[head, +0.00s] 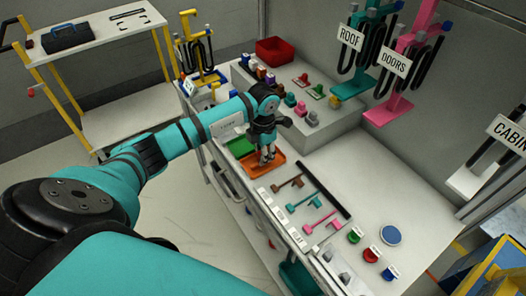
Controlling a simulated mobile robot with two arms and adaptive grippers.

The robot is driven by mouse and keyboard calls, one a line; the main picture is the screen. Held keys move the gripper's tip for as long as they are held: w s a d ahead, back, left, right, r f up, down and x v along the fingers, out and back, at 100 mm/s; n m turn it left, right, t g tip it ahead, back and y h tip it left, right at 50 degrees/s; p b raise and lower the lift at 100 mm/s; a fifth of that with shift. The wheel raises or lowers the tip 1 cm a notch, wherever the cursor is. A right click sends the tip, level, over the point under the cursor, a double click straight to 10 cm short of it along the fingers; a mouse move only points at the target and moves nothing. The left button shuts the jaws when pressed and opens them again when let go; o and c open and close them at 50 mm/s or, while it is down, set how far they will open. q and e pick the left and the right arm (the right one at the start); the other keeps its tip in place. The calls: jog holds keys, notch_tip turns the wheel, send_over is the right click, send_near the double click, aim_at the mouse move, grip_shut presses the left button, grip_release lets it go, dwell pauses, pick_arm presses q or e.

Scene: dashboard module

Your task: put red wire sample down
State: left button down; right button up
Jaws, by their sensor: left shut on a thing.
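My left gripper (266,158) points down over an orange tray (254,171) on the near-left edge of the workbench. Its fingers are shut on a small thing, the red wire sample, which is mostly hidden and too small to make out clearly. The fingertips are low, close to the tray's floor; I cannot tell whether the sample touches it. My right gripper is not in view.
A green tray (240,148) lies beside the orange one. Teal, brown and pink key-like pieces (319,201) lie along the bench. A raised shelf with coloured parts and a red bin (275,50) stands behind. The bench's right part has clear room.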

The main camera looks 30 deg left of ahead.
pick_arm(q)
jog(key=shift+f, duration=0.1)
jog(key=shift+f+b, duration=0.15)
jog(key=shift+b, duration=0.15)
jog(key=c, duration=1.2)
grip_release()
jog(key=shift+r+p, duration=0.3)
jog(key=shift+w+r, duration=0.1)
jog(key=shift+r, duration=0.15)
notch_tip(320, 180, up, 11)
jog(key=b, duration=0.2)
jog(key=shift+r+b, duration=0.2)
jog(key=shift+b, duration=0.15)
